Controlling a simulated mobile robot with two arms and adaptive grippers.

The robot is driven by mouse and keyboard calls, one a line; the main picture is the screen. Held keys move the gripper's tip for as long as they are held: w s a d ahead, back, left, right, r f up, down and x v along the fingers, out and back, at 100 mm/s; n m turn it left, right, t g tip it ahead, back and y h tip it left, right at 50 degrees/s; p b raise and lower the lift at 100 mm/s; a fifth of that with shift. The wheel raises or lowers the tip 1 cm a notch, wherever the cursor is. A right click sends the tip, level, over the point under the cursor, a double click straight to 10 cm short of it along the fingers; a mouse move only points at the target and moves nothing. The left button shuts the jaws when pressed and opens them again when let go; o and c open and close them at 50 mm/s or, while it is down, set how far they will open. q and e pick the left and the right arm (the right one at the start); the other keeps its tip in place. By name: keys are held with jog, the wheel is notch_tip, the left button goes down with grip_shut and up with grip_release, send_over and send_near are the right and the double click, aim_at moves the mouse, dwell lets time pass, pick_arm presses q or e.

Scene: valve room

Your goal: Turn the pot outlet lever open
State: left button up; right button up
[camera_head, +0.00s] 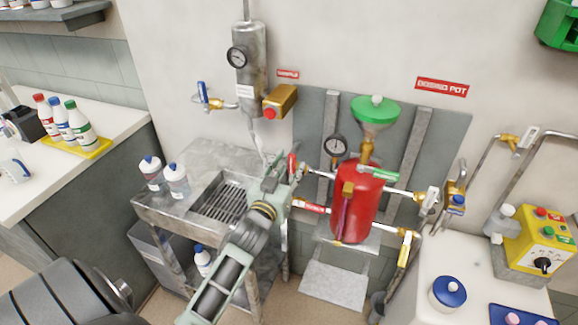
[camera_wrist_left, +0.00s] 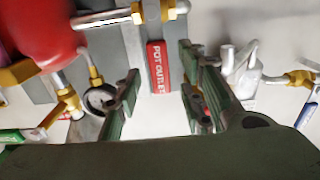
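The red pot (camera_head: 352,212) hangs on the wall panel, with a green funnel on top; it also shows in the left wrist view (camera_wrist_left: 38,30). A red label reading POT OUTLET (camera_wrist_left: 157,67) lies between my left fingers in the wrist view, near a pipe with a brass fitting (camera_wrist_left: 140,12). A short red lever-like part (camera_head: 292,163) stands upright beside my left gripper (camera_head: 286,177) in the head view. I cannot pick it out in the wrist view. My left gripper (camera_wrist_left: 160,100) is open, fingers apart, with nothing visibly held. My right gripper is not in view.
A metal sink cart (camera_head: 165,213) with bottles stands left of my left arm. A gauge (camera_head: 335,146) sits above the pot. A steel cylinder (camera_head: 249,65) and a sample valve with a blue lever (camera_head: 202,93) are up left. A yellow control box (camera_head: 535,240) stands at right.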

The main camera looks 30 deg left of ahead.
pick_arm(q)
jog(key=shift+w, duration=0.1)
jog(key=shift+c, duration=0.6)
grip_shut()
